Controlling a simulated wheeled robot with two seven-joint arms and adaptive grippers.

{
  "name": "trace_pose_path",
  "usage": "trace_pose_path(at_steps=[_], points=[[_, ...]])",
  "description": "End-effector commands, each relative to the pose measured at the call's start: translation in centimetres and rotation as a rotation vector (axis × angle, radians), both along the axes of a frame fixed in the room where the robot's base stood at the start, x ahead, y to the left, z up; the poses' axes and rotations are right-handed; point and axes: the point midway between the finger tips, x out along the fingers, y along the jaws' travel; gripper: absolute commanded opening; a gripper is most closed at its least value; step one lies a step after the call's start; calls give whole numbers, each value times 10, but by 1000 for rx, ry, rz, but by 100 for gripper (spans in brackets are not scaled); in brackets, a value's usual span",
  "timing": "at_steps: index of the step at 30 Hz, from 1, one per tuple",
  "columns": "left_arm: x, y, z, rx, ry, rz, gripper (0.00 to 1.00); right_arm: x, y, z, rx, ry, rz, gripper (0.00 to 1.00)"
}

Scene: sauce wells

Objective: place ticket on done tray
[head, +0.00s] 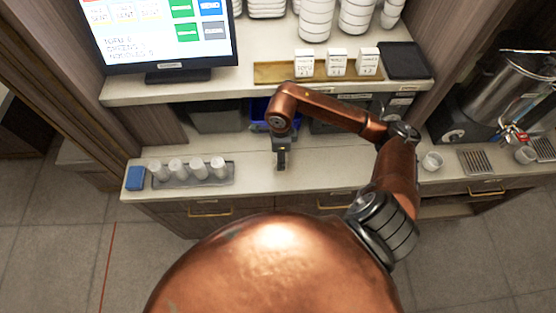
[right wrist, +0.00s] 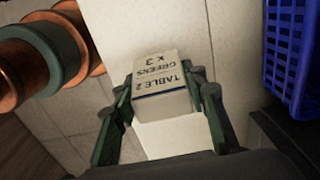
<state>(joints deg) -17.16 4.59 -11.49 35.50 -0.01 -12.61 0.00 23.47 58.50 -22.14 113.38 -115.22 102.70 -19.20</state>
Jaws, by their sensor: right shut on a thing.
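My right gripper (head: 281,160) is low over the front counter in the head view. In the right wrist view my right gripper (right wrist: 163,98) is shut on a white ticket block (right wrist: 160,78) printed "TABLE 2 GREENS x 3". The ticket sits between the two fingers; it cannot be made out in the head view. A flat black tray (head: 404,73), which may be the done tray, lies empty at the right end of the upper shelf. A wooden tray (head: 275,73) beside it carries three white tickets (head: 337,63). My left gripper is not in view.
A screen (head: 158,35) stands on the upper shelf at left, with stacked bowls (head: 316,20) behind the wooden tray. Below are a blue basket (right wrist: 293,45) and dark bins. White cups on a grey tray (head: 180,182) and a blue block (head: 136,178) sit left on the counter.

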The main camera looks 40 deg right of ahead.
Motion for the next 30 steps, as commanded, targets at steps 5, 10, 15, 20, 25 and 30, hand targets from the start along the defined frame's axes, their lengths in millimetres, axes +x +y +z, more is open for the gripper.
trace_pose_path(at_steps=[5, 10, 15, 20, 25, 30], points=[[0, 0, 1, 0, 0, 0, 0, 9, -1, -10, 1, 0, 0, 15], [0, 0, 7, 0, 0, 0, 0, 12, 0, -33, 3, 4, -1, 15], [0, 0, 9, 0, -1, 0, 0, 14, -1, -46, 1, -1, 1, 15], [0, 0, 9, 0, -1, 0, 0, 14, -1, -47, -1, -1, 1, 15], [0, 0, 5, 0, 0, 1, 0, 14, -2, -51, -1, 0, 2, 15], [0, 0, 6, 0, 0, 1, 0, 14, -2, -50, 0, 0, 1, 49]])
